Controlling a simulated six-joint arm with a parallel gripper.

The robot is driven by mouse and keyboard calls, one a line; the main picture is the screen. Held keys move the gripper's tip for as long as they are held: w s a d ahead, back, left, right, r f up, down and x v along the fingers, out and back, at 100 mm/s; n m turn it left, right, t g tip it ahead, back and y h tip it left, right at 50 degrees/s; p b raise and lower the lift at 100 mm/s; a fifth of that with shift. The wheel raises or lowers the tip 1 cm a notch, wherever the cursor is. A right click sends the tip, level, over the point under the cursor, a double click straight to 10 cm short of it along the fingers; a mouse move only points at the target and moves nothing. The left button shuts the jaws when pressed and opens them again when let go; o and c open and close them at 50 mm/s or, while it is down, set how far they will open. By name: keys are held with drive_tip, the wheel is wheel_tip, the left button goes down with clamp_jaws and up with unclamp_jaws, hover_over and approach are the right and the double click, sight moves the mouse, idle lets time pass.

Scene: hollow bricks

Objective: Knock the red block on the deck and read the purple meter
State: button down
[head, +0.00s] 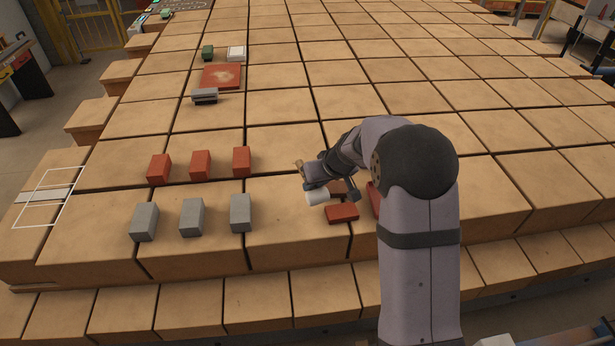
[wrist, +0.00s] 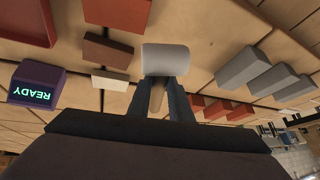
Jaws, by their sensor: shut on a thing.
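My gripper (head: 318,178) is shut on a tool like a mallet, with a tan handle and a white rounded head (head: 316,196). In the wrist view the white head (wrist: 165,60) lies just beyond my fingertips (wrist: 160,88). A red block (head: 342,213) lies below and right of the head, apart from it in the picture; a red block (wrist: 117,12) also shows in the wrist view. Another red block (head: 374,198) is partly behind my arm. The purple meter (wrist: 37,85) reads READY in green, upside down; I cannot make it out in the head view.
Three red blocks (head: 200,165) and three grey blocks (head: 191,217) stand in rows to the left. A brown block (wrist: 108,52) and a pale block (wrist: 110,82) lie near the tool. A red plate (head: 221,76) lies farther back. The tan deck (head: 290,240) has clear room.

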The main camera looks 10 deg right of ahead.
drive_tip(key=shift+s+d+n+y, duration=0.4)
drive_tip(key=shift+d+y, duration=0.1)
drive_tip(key=shift+d, duration=0.15)
drive_tip(key=d+r+n+y+p, duration=0.2)
drive_tip(key=d+r+y, duration=0.1)
drive_tip(key=d, duration=0.2)
drive_tip(key=shift+d+y, duration=0.3)
drive_tip(key=shift+d, duration=0.1)
drive_tip(key=shift+s+f, duration=0.1)
drive_tip(key=shift+f, duration=0.05)
drive_tip(key=shift+f+b, duration=0.95)
drive_tip(key=shift+f, duration=1.85)
drive_tip(key=shift+s+f+b, duration=0.15)
drive_tip(key=shift+f+b, duration=0.35)
drive_tip(key=shift+b, duration=0.6)
idle(0.7)
drive_tip(key=shift+r, duration=0.1)
